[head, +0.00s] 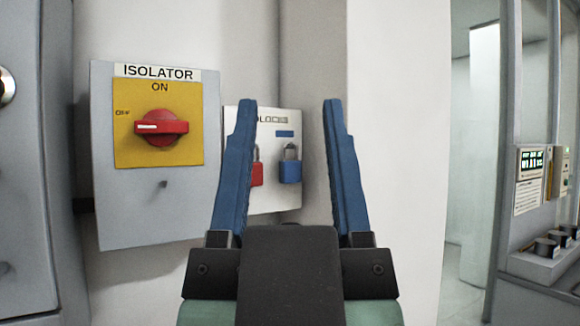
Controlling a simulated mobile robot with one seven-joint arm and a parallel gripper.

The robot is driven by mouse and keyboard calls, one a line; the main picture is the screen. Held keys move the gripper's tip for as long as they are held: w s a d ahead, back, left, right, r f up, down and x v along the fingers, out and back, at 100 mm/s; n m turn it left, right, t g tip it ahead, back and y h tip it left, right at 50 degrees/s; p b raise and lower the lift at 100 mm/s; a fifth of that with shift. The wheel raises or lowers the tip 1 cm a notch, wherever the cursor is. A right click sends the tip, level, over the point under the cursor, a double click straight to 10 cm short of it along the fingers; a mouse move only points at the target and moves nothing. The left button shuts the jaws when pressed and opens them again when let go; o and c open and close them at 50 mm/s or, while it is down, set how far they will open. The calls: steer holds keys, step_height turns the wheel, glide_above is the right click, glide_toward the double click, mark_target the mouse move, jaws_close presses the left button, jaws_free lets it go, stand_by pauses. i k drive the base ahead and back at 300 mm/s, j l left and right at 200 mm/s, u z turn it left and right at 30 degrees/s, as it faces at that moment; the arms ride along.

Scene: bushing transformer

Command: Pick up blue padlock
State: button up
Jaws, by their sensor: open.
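The blue padlock (290,171) hangs on a white lock board (270,203) on the wall, below a small blue label. My gripper (289,108) is open, its two blue fingers spread to the left and right of the padlock in the picture. The board's heading is partly covered by the fingers.
A grey isolator box (158,215) with a yellow plate and red rotary switch (162,128) is on the wall to the left. A grey cabinet (30,150) stands at the far left. A pale wall edge (395,160) lies right of my gripper, with a panel bearing a display (533,162) at far right.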

mark_target(290, 172)
steer(key=i+l+u, duration=0.1)
steer(key=i+l, duration=0.3)
steer(key=i+l+u, duration=0.1)
steer(key=i+l, duration=0.25)
steer(key=l, duration=0.3)
